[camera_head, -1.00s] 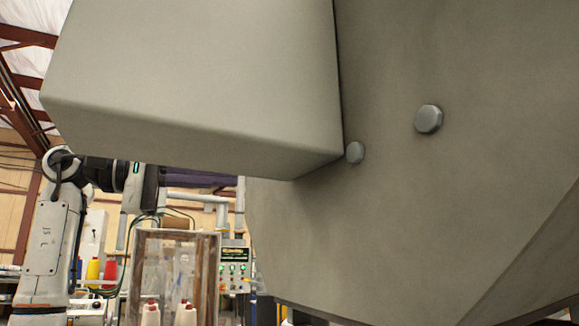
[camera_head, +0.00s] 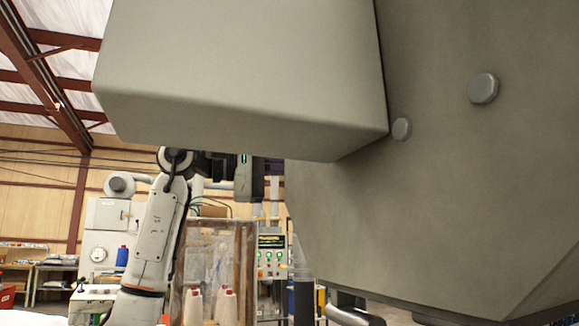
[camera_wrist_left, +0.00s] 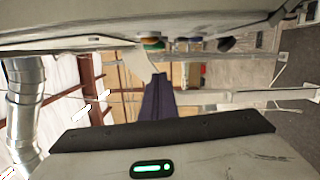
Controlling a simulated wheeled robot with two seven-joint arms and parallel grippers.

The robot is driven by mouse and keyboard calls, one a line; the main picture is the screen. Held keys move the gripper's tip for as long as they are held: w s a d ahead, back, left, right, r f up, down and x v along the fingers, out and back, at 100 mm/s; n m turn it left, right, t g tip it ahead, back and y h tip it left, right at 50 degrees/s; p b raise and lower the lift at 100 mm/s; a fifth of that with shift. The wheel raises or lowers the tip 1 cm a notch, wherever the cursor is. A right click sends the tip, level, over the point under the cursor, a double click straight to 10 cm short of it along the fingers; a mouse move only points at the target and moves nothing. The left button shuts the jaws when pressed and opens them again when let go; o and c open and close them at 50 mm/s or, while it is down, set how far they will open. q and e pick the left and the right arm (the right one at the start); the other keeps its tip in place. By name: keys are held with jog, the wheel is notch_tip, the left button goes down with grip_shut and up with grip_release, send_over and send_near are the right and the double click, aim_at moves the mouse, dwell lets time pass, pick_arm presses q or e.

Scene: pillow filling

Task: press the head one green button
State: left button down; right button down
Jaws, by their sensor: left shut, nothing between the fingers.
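My left gripper (camera_head: 277,168) is partly hidden behind the big grey machine housing in the head view. Its dark shut fingers (camera_wrist_left: 158,80) show in the left wrist view, pointing up toward a pale panel (camera_wrist_left: 80,40) with nothing between them. A green button-like piece (camera_wrist_left: 152,45) sticks out from that panel, seen edge-on just above the fingertips; a small gap appears between them. Blue-grey and black pieces stand to its right. My right gripper is not in view.
The grey machine housing (camera_head: 240,80) fills the top and right of the head view, with two bolts on its side. Behind stand a framed clear cabinet (camera_head: 210,265) with spools and a control panel (camera_head: 271,256). A silver duct (camera_wrist_left: 25,100) is left in the wrist view.

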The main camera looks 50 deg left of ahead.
pick_arm(q)
jog(key=shift+s+d+r, duration=0.1)
jog(key=shift+s+d, duration=0.15)
jog(key=shift+d, duration=0.5)
jog(key=shift+s+d+r, duration=0.1)
jog(key=shift+s+d, duration=0.15)
jog(key=shift+d, duration=0.45)
